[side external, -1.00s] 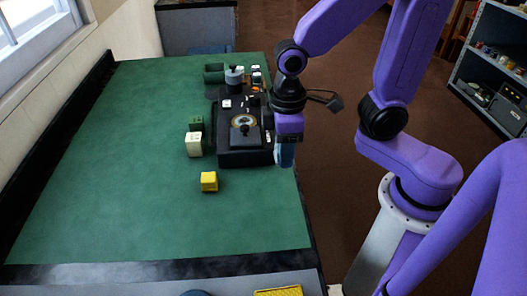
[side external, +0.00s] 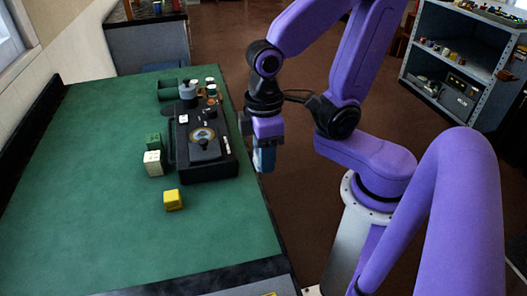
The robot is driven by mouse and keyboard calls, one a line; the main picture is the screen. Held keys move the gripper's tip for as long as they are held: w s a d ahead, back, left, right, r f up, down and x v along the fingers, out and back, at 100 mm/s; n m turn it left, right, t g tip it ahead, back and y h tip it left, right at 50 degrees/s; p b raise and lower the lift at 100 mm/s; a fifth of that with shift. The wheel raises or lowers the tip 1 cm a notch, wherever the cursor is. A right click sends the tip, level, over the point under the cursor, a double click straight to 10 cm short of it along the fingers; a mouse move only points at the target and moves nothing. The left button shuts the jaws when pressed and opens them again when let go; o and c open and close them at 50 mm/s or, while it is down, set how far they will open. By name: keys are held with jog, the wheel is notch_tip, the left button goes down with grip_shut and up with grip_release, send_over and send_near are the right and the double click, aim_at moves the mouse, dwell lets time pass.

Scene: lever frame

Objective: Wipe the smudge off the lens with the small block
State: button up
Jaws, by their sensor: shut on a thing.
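A black device (side external: 212,165) stands on the green table top. A pale ring around a dark centre on its top looks like the lens (side external: 203,133); a smudge is too small to make out. A dark knob on a plate sits just in front of the ring. My gripper (side external: 264,160) points down to the right of the device, apart from it, around the table's right edge. It is shut on a bluish piece at its tips, perhaps the small block; its outline merges with the fingers.
A yellow cube (side external: 173,200), a white block (side external: 153,163) and a green block (side external: 153,141) stand left of the device. The table's left and front are clear. A grey shelf (side external: 460,60) stands far right.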

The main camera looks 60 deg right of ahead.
jog(key=w+r+m, duration=0.1)
jog(key=w+m, duration=0.2)
jog(key=w, duration=0.4)
jog(key=m, duration=0.6)
send_over(213, 134)
jog(key=shift+w+d+f, duration=0.1)
jog(key=shift+d+f, duration=0.05)
jog(key=shift+f, duration=3.6)
jog(key=shift+w+a+f, duration=0.25)
jog(key=shift+w+a, duration=0.3)
jog(key=shift+w, duration=0.05)
jog(key=shift+c, duration=0.4)
jog(key=shift+w+a, duration=1.5)
jog(key=shift+s+d+r, duration=0.1)
jog(key=shift+s+d, duration=2)
notch_tip(213, 134, up, 8)
